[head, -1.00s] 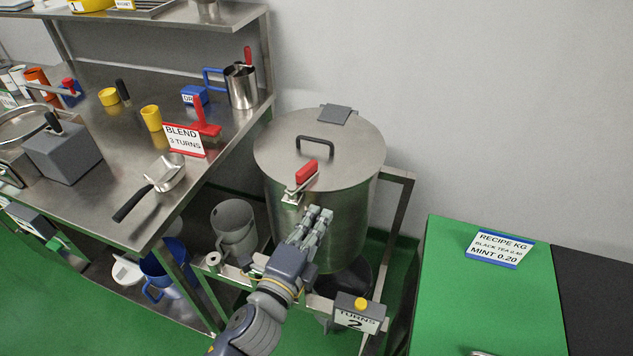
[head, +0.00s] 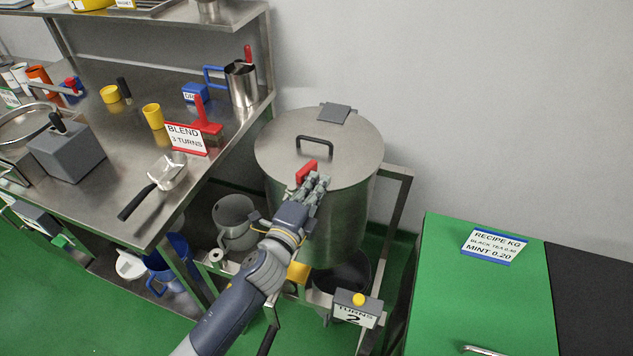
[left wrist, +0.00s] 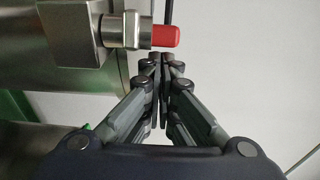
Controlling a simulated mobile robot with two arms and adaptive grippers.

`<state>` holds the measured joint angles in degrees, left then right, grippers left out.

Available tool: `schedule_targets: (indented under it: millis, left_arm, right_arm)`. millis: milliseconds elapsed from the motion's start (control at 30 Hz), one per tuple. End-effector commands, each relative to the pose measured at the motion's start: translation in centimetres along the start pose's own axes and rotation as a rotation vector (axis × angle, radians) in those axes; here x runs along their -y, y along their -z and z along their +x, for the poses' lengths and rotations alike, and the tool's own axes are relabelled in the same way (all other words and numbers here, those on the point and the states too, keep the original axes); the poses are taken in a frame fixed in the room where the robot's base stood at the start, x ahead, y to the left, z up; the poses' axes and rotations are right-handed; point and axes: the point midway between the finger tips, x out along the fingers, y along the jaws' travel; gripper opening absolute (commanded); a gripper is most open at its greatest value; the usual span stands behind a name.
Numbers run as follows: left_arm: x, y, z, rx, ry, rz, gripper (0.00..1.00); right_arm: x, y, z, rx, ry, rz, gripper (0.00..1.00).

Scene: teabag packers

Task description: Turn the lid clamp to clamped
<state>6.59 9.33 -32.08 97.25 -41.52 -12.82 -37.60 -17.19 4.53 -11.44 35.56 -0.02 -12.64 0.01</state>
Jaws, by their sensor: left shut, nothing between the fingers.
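The lid clamp (head: 306,172) has a red handle and sits at the front rim of the steel drum's round lid (head: 345,160). In the left wrist view the red clamp handle (left wrist: 152,35) sticks out sideways from its metal mount, just beyond my fingertips. My left gripper (head: 320,180) is at the drum's front rim beside the clamp and hides part of it in the head view. In the left wrist view my left gripper (left wrist: 161,60) is shut and empty, with a small gap to the handle. My right gripper is not in view.
The drum (head: 335,220) stands in a steel frame with a "TURNS 2" counter box (head: 357,308) at its front. A steel bench (head: 110,150) with a red "BLEND 3 TURNS" sign (head: 186,138) is at left. A green-topped cabinet (head: 480,300) is at right.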

Motion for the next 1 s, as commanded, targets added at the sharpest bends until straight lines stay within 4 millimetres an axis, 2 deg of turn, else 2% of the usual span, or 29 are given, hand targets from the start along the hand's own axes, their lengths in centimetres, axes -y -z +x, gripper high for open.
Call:
schedule_targets:
  millis: [233,633,1000]
  left_arm:
    - [-0.1,0.1,0.1,0.013,0.002,-0.002,0.0]
    - [-0.3,-0.5,1.1,0.214,0.003,-0.003,0.0]
    - [0.1,-1.1,1.6,0.242,0.001,0.001,0.0]
  right_arm:
    - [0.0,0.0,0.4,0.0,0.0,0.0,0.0]
    - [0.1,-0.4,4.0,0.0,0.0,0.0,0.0]
    - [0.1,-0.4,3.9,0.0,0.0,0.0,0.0]
